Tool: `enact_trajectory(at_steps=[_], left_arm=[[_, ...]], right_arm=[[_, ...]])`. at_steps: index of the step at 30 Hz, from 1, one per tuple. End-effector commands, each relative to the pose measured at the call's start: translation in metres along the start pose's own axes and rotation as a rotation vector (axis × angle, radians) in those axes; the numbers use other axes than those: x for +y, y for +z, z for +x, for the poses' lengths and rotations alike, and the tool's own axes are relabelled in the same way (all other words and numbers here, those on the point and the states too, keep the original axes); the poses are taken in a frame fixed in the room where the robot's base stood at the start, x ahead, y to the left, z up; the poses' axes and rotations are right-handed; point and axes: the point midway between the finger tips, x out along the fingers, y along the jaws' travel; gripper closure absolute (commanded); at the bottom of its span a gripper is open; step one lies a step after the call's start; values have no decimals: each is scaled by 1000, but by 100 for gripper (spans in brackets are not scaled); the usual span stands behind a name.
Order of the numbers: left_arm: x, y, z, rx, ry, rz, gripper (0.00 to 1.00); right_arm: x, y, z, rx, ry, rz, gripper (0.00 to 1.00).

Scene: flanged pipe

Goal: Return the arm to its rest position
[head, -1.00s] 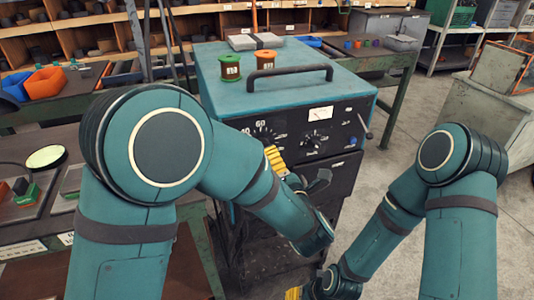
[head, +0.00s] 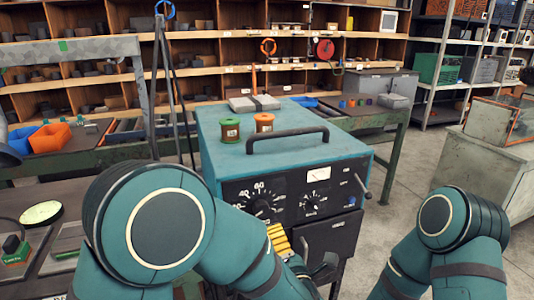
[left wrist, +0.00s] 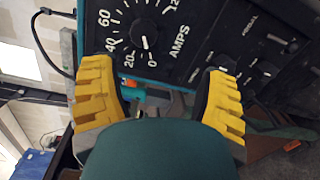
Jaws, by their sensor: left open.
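My left arm comes in from the left, bent at a large teal joint. My left gripper (head: 303,252) is low in front of the dial panel of the teal welding machine (head: 335,146). Its yellow finger shows best and the rest is partly hidden by my arm.
A green spool (head: 230,130) and an orange spool (head: 264,122) stand on the machine top, beside its dark handle (head: 288,138). A bench with an orange bin (head: 50,137) is at left. A grey cabinet (head: 482,180) stands at right, with open floor before it.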

Motion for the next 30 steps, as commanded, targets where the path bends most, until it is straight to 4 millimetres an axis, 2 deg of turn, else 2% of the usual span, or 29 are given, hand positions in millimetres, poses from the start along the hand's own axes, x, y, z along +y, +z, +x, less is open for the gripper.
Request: enact_trajectory(at_steps=[3,7,9,11,12,15,18,21,25,30], left_arm=[[-50,-28,28,-73,-166,227,26],[-124,-72,39,-258,-414,559,26],[-162,-100,32,-393,-543,726,26],[-192,-124,18,-528,-645,858,26],[-209,-140,6,-624,-707,934,26],[-242,-175,-30,-862,-821,1079,26],[-260,-201,-63,-1068,-883,1168,26],[-268,-217,-86,-1210,-910,1212,26],[-271,-225,-99,-1292,-917,1235,26],[-272,-225,-100,-1299,-916,1238,26]], right_arm=[[0,0,0,0,0,0,53],[0,0,0,0,0,0,53],[0,0,0,0,0,0,53],[0,0,0,0,0,0,53],[0,0,0,0,0,0,53],[0,0,0,0,0,0,53],[0,0,0,0,0,0,53],[0,0,0,0,0,0,53],[0,0,0,0,0,0,53],[0,0,0,0,0,0,53]])
